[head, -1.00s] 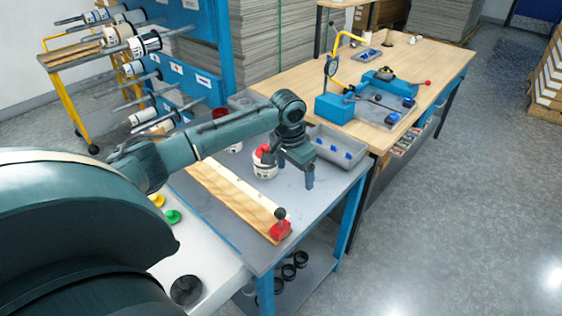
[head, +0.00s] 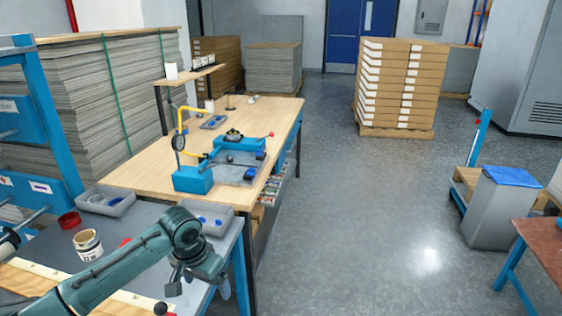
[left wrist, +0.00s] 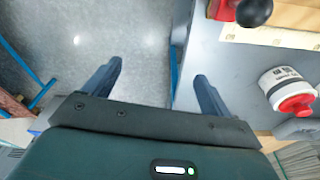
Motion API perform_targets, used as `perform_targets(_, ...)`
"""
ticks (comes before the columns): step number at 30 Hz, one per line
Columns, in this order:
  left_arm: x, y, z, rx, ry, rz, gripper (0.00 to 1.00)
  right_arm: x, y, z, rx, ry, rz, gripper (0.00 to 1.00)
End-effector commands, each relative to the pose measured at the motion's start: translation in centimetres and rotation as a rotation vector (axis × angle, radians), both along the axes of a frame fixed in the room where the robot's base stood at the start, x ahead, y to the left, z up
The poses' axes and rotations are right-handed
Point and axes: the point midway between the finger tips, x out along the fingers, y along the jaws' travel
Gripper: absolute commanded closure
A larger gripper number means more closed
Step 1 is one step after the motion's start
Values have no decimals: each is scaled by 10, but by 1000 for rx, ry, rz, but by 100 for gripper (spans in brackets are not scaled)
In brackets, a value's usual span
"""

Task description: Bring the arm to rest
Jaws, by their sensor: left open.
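My left arm reaches in from the lower left of the head view. Its gripper (head: 199,289) points down at the right edge of the grey table (head: 60,268). In the left wrist view the two fingers (left wrist: 158,72) stand wide apart with nothing between them; floor and the table edge show beyond. My right gripper is in neither view.
A wooden board (head: 115,303) lies on the grey table under my arm. A white roll (head: 88,245), a red ring (head: 69,219) and grey bins (head: 105,200) stand behind. The wooden bench (head: 225,112) holds a blue device (head: 193,180).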

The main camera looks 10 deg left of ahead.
Motion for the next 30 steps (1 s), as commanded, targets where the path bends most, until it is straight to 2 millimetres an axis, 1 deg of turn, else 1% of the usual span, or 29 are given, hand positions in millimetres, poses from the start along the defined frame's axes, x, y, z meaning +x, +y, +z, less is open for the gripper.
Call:
perform_targets(1,-6,-11,-13,-23,-8,-17,16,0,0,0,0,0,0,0)
perform_targets(2,-9,-18,-22,-40,-21,-28,16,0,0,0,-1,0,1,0)
perform_targets(5,-25,-49,-54,-121,-88,-66,16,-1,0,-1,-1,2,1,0)
perform_targets(6,-33,-62,-66,-157,-123,-76,16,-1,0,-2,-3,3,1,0)
perform_targets(9,-55,-89,-92,-241,-222,-88,16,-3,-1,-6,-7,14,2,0)
perform_targets(12,-79,-107,-111,-301,-323,-75,16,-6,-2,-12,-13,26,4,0)
perform_targets(13,-87,-109,-115,-313,-353,-68,16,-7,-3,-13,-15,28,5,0)
perform_targets(15,-107,-113,-124,-333,-423,-47,16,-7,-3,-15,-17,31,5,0)
perform_targets(17,-124,-112,-130,-334,-482,-26,16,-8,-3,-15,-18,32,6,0)
perform_targets(21,-164,-99,-136,-297,-599,14,16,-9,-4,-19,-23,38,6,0)
perform_targets(24,-186,-88,-137,-256,-654,27,16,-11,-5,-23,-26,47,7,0)
perform_targets(27,-201,-80,-136,-224,-688,30,16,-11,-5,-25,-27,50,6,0)
perform_targets(30,-207,-76,-136,-207,-704,30,16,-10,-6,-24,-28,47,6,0)
